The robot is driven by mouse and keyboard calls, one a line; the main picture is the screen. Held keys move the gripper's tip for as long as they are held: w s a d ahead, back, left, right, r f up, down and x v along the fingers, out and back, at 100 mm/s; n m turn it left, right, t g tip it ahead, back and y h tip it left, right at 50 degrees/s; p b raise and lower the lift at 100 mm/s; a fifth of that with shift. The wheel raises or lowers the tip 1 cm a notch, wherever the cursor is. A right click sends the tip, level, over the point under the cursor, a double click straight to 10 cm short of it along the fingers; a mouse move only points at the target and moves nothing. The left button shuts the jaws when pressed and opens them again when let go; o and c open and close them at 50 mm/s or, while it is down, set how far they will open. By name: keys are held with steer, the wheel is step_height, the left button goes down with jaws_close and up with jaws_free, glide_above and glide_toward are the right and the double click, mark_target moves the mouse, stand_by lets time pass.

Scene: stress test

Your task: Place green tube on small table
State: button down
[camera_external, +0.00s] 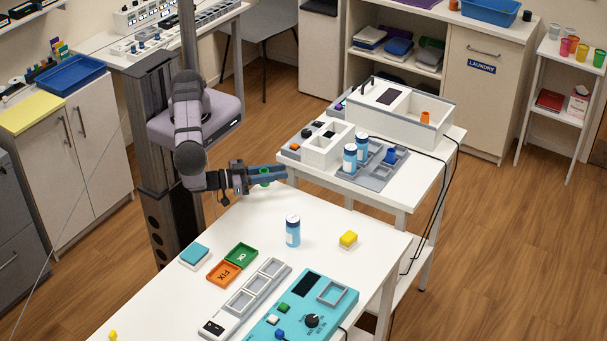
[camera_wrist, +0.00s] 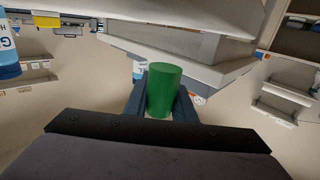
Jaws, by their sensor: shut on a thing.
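A green tube (camera_wrist: 163,88) sits between the two dark fingers of my gripper (camera_wrist: 160,104) in the wrist view. In the external view my gripper (camera_external: 265,176) is shut on the green tube (camera_external: 264,183), which is mostly hidden by the fingers. It is at the far left end of the front white table (camera_external: 335,216), near the gap to a second, smaller-looking white table (camera_external: 405,190). I cannot tell which table is the small one; a slim white stand (camera_external: 555,95) also stands at the far right.
The back table holds a grey tray (camera_external: 378,180) with bottles and a white box (camera_external: 425,133). Bare tabletop lies along the back table's right side. Cups (camera_external: 582,52) crowd the stand's top.

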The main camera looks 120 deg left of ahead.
steer(key=shift+f+b, duration=1.25)
steer(key=shift+f, duration=0.6)
steer(key=shift+f, duration=0.15)
steer(key=c, duration=1.5)
jaws_free()
steer(key=shift+d+b, duration=0.1)
steer(key=shift+b, duration=0.2)
steer(key=shift+b+v, duration=0.6)
steer(key=shift+v, duration=0.65)
steer(key=shift+s+b+v, duration=0.2)
steer(key=shift+b+v, duration=0.8)
steer(key=shift+v, duration=1.3)
steer(key=shift+o, duration=0.6)
